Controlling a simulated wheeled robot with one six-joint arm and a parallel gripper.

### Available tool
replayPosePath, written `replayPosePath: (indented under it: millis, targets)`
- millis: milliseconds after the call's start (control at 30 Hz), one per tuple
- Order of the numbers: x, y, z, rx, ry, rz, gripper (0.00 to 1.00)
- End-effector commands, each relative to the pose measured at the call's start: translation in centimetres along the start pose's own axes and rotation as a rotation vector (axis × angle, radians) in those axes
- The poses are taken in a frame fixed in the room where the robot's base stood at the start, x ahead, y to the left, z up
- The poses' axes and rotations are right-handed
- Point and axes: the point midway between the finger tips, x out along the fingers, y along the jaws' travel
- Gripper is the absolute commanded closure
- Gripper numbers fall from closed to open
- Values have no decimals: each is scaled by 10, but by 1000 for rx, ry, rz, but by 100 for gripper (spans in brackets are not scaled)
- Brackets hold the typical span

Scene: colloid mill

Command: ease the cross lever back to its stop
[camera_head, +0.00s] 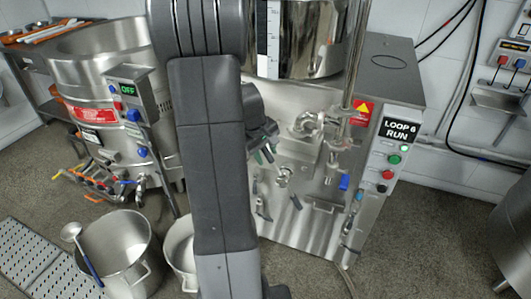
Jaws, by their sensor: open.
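The steel mill (310,215) stands right of my dark arm, with several small handles and fittings on its front. A small cross-shaped metal handle (284,175) sits low on that front; I cannot tell for sure that it is the cross lever. A curved pipe fitting (308,124) is above it. My gripper (266,150) shows just right of my arm's thick link, above and left of the cross-shaped handle. Its jaws are open and appear empty, apart from the handle. My arm hides the left part of the mill's front.
A control panel (388,160) reading "LOOP 6 RUN" is on the mill's right side. A blue-handled valve (345,182) hangs beside a vertical pipe. A large steel kettle (100,75) stands at left. A pot (122,255) with a ladle is on the floor.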

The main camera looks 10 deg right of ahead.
Motion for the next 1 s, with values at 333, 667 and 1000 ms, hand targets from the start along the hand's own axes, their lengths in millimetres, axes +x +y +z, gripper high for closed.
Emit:
replayPosePath:
  millis: [333,667,1000]
  targets:
    - [0,0,0,0,0,0,95]
    - [1,-1,-2,-6,-12,8,100]
    - [13,-13,-16,-52,-154,94,100]
